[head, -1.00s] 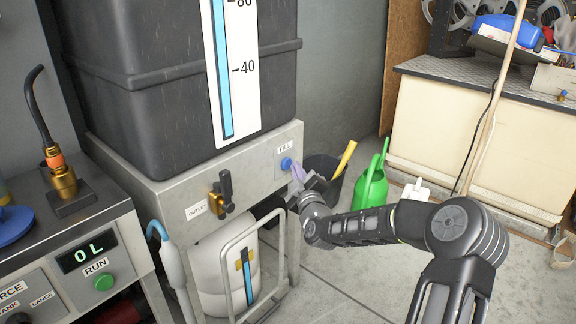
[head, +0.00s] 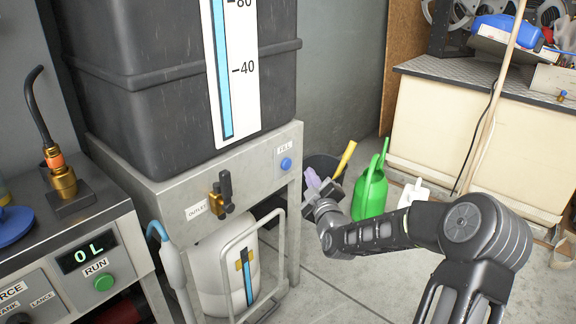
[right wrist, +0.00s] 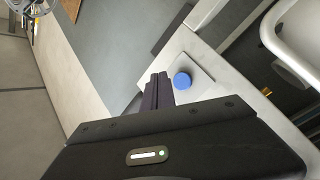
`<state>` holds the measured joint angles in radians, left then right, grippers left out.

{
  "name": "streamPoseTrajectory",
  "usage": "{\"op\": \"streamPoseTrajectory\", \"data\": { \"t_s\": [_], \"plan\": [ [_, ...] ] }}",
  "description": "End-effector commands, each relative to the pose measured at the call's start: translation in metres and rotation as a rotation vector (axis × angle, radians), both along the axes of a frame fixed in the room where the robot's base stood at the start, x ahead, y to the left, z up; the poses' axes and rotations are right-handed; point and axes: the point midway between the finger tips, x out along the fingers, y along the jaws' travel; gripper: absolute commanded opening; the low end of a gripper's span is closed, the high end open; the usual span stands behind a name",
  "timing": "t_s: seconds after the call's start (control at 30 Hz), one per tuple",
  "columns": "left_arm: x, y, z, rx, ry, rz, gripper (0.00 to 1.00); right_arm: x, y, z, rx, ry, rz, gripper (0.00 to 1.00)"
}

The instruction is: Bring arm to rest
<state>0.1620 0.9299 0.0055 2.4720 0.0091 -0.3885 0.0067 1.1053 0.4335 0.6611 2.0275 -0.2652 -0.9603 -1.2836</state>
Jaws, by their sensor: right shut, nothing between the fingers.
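My right gripper (head: 318,186) is shut and empty in the head view. It hangs in front of the dark bucket, to the right of the tank stand and clear of the blue FILL button (head: 286,163). In the right wrist view its dark fingers (right wrist: 155,92) are together, and the blue button (right wrist: 182,80) appears just to their right in the picture. My right arm (head: 400,228) reaches in from the lower right with its elbow bent. My left gripper is not in view.
The tank stand (head: 245,160) carries a big dark tank (head: 150,110) and an outlet valve (head: 222,194). A green watering can (head: 369,195) and a dark bucket (head: 322,164) stand behind my gripper. A bench with a RUN button (head: 104,282) is at left. Some floor is free.

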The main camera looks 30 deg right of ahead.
Motion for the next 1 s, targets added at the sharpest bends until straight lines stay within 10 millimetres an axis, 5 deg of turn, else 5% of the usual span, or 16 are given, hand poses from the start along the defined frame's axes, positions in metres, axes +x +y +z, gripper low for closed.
{"op": "streamPoseTrajectory", "data": {
  "t_s": [0.8, 0.9, 1.0],
  "plan": [
    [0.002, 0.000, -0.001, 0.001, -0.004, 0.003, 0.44, -0.006, -0.001, -0.002, 0.069, -0.015, 0.010, 0.00],
    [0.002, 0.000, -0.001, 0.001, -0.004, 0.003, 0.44, -0.006, 0.004, -0.018, 0.230, -0.012, 0.023, 0.00],
    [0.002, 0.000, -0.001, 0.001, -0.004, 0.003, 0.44, -0.021, 0.008, -0.073, 0.494, 0.050, 0.002, 0.00]
  ]
}}
